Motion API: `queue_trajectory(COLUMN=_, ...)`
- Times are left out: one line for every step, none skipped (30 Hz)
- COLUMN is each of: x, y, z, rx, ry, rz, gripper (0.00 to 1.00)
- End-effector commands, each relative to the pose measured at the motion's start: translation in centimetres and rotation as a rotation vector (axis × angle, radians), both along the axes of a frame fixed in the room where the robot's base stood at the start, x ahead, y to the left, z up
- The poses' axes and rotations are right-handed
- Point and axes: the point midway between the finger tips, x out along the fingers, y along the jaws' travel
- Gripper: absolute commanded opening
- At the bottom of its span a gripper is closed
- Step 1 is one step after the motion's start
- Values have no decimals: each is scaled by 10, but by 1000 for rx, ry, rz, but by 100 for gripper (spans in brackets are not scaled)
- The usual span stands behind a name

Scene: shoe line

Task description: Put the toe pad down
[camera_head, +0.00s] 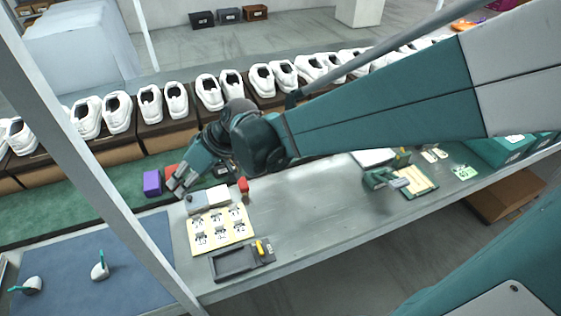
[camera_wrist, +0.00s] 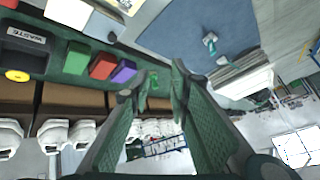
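I cannot tell whether either is the toe pad. My gripper (camera_head: 181,181) is above the bench, beside the purple block and beyond the mat's far right corner. In the wrist view, its two fingers (camera_wrist: 161,82) have a gap between them, and I see nothing held there. The mat (camera_wrist: 185,25) and a white piece with teal (camera_wrist: 210,42) also show there.
A purple block (camera_head: 152,183) and a red block (camera_head: 244,185) are close to my gripper. A card with printed patterns (camera_head: 212,240) and a dark tray (camera_head: 236,262) lie on the bench. White shoes (camera_head: 118,112) line the back. A pale post (camera_head: 110,195) crosses the front left.

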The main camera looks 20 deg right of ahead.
Motion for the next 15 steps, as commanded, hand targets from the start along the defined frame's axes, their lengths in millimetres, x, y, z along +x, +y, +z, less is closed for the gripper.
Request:
queue_trajectory(x=-5, y=-10, z=4, rx=-11, ry=1, rz=-24, gripper=20)
queue_trajectory(x=-6, y=-16, z=6, rx=-18, ry=2, rz=-41, gripper=20)
queue_trajectory(x=-9, y=-23, z=8, rx=-27, ry=3, rz=-61, gripper=20)
queue_trajectory(x=-11, y=-29, z=10, rx=-34, ry=3, rz=-77, gripper=20)
queue_trajectory(x=-12, y=-34, z=12, rx=-41, ry=3, rz=-91, gripper=20)
queue_trajectory(x=-16, y=-41, z=15, rx=-49, ry=4, rz=-112, gripper=20)
queue_trajectory(x=-18, y=-47, z=16, rx=-56, ry=4, rz=-127, gripper=20)
queue_trajectory(x=-20, y=-52, z=18, rx=-62, ry=4, rz=-142, gripper=20)
queue_trajectory(x=-23, y=-60, z=20, rx=-71, ry=4, rz=-163, gripper=20)
queue_trajectory(x=-26, y=-65, z=22, rx=-77, ry=4, rz=-178, gripper=20)
queue_trajectory(x=-28, y=-71, z=24, rx=-82, ry=3, rz=-194, gripper=20)
queue_trajectory(x=-31, y=-78, z=26, rx=-91, ry=3, rz=-214, gripper=20)
queue_trajectory(x=-34, y=-83, z=27, rx=-96, ry=3, rz=-229, gripper=20)
queue_trajectory(x=-36, y=-89, z=29, rx=-103, ry=2, rz=-244, gripper=20)
queue_trajectory(x=-40, y=-96, z=31, rx=-111, ry=1, rz=-264, gripper=20)
